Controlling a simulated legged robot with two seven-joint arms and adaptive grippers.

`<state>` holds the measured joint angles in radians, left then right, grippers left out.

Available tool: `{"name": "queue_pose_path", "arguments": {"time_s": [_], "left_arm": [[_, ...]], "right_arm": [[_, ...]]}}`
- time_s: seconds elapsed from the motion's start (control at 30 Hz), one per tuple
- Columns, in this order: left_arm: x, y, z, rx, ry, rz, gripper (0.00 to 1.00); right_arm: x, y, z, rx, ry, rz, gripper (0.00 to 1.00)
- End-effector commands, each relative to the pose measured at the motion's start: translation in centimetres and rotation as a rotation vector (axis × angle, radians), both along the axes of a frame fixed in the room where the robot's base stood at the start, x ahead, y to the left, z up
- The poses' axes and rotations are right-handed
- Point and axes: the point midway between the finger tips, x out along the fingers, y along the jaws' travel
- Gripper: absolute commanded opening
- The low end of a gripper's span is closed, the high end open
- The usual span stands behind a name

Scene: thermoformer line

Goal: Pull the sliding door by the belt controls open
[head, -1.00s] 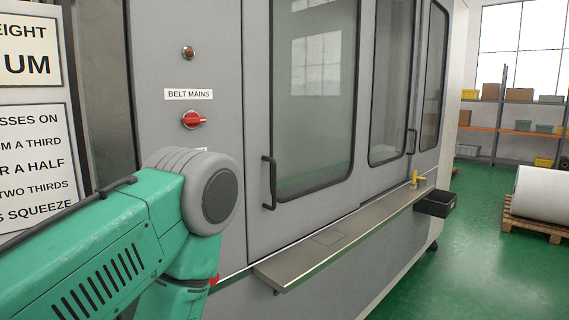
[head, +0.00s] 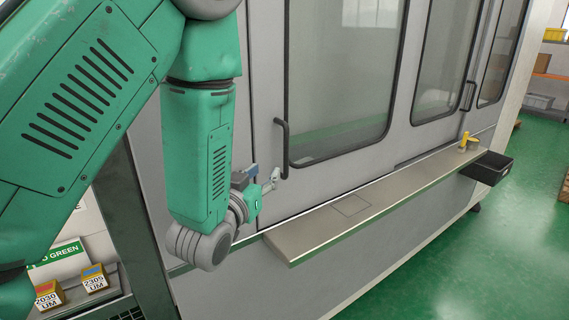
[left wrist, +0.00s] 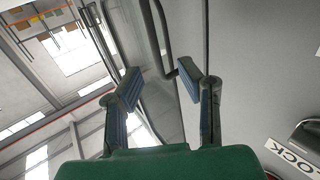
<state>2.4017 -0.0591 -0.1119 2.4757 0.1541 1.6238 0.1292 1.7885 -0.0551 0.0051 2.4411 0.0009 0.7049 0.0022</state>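The sliding door (head: 265,60) is a grey panel with a dark-framed window (head: 340,80) and a black vertical bar handle (head: 283,135) near its left edge. My left gripper (head: 272,181) is just left of the handle's lower end, above the steel ledge. In the left wrist view, its two blue-padded fingers (left wrist: 160,82) stand wide apart with nothing between the pads. The dark handle bar (left wrist: 152,38) shows beyond and between the fingertips; I see no grip on it. My left arm hides the belt controls in the head view. My right gripper is not in view.
A steel ledge (head: 375,203) runs below the doors, with a yellow tool (head: 466,142) and a black bin (head: 486,168) at its far end. Small labelled boxes (head: 94,279) sit at lower left. A "LOCK" label (left wrist: 290,158) shows in the left wrist view.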

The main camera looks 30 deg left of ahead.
Motion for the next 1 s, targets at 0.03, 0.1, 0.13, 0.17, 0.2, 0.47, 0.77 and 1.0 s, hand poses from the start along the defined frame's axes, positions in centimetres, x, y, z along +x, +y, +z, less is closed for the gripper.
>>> {"name": "queue_pose_path", "arguments": {"time_s": [0.03,0.1,0.13,0.17,0.2,0.47,0.77,1.0], "left_arm": [[1.3,0.1,0.1,0.002,-0.003,-0.001,0.33],[2.8,0.3,0.3,0.003,-0.001,-0.001,0.33],[3.5,0.4,0.3,0.003,-0.001,-0.001,0.33],[4.1,0.5,0.4,0.004,-0.002,-0.001,0.33],[5.0,0.7,0.3,0.003,-0.001,-0.001,0.33],[9.2,1.9,0.2,0.000,-0.001,-0.002,0.33],[10.7,2.1,0.0,0.001,0.000,-0.001,0.33],[10.7,1.9,0.1,0.003,0.001,-0.002,0.15]], "right_arm": [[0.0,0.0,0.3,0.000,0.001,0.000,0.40],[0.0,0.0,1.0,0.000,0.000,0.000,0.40],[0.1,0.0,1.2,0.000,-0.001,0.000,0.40],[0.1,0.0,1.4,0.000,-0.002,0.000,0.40],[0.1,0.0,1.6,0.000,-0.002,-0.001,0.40],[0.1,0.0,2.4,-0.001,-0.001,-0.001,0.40],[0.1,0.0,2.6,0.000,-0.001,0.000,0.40],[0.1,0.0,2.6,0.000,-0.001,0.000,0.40]]}}
